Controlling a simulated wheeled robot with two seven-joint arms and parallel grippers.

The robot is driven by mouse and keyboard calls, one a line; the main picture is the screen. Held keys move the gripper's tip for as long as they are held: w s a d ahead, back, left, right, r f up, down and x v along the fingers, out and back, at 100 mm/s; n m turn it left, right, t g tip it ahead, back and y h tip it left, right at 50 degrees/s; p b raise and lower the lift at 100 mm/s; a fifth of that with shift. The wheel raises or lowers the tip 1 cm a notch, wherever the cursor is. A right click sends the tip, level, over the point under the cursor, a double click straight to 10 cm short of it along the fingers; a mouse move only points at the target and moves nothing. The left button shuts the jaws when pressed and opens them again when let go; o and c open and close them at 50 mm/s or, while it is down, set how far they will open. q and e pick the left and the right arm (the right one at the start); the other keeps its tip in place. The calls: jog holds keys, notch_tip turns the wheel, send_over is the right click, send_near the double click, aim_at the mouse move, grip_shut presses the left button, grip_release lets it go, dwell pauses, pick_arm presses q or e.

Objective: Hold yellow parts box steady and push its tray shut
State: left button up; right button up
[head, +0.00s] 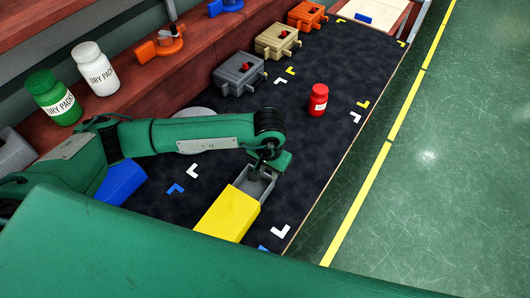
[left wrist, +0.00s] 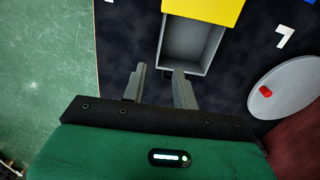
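The yellow parts box (head: 228,213) lies on the dark mat with its grey tray (head: 268,186) pulled out on the far side. In the left wrist view the box (left wrist: 205,10) is at the top, and the empty-looking tray (left wrist: 190,52) sticks out toward my gripper. My left gripper (head: 256,172) is at the tray's outer end. Its two fingers stand apart with nothing between them in the left wrist view (left wrist: 160,84). One fingertip is close to the tray's front edge; I cannot tell if they touch. My right gripper is not in view.
A red bottle (head: 318,100) stands beyond the tray. Grey (head: 238,75), tan (head: 277,41) and orange (head: 307,16) boxes line the mat's far-left edge. A blue object (head: 122,183) lies partly behind my left arm. A round grey disc (left wrist: 288,88) is at the right in the wrist view.

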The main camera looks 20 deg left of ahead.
aim_at(267, 191)
pick_arm(q)
notch_tip(267, 191, down, 13)
jog(key=b, duration=0.5)
jog(key=shift+f, duration=0.15)
jog(key=shift+s, duration=0.1)
grip_shut()
dwell(0.9)
